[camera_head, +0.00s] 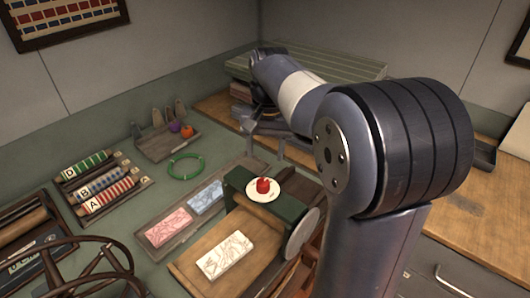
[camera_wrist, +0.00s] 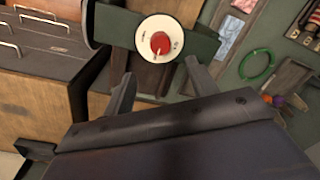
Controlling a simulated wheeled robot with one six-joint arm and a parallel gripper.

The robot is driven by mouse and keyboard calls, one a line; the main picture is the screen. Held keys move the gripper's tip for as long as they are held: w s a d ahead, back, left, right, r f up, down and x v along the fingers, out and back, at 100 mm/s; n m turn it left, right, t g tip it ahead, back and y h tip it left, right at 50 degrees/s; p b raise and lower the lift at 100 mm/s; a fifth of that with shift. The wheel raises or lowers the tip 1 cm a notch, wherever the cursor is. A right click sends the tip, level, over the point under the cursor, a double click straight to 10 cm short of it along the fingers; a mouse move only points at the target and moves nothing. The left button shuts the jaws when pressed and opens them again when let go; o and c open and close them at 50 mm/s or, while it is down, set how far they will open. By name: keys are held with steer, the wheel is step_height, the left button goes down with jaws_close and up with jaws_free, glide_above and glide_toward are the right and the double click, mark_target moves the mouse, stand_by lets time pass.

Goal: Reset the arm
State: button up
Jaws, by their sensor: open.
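My arm reaches from the right foreground toward the back of the bench in the head view. My gripper (camera_head: 265,146) hangs at its far end, beyond the red knob, with its fingers apart. In the wrist view my gripper (camera_wrist: 160,85) shows two dark fingers spread with nothing between them. The red knob (camera_head: 263,185) sits on a round white dial on a dark green block. The knob (camera_wrist: 160,43) also shows beyond the fingertips in the wrist view, apart from them.
A green ring (camera_head: 185,166) lies on the bench beside pink (camera_head: 169,228) and blue printed blocks in a tray. Rolls marked D, B and A (camera_head: 100,180) rest at left. A white patterned block (camera_head: 226,254) lies on a wooden board. Drawers with metal handles (camera_wrist: 35,45) fill the wrist view's left.

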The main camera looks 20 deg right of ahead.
mark_target(263, 182)
steer(key=shift+f, duration=0.1)
steer(key=f, duration=0.5)
steer(key=f+p, duration=0.1)
steer(key=f, duration=0.4)
steer(key=shift+a+f, duration=0.2)
steer(key=shift+f, duration=0.2)
steer(key=shift+n, duration=0.3)
steer(key=shift+r, duration=0.1)
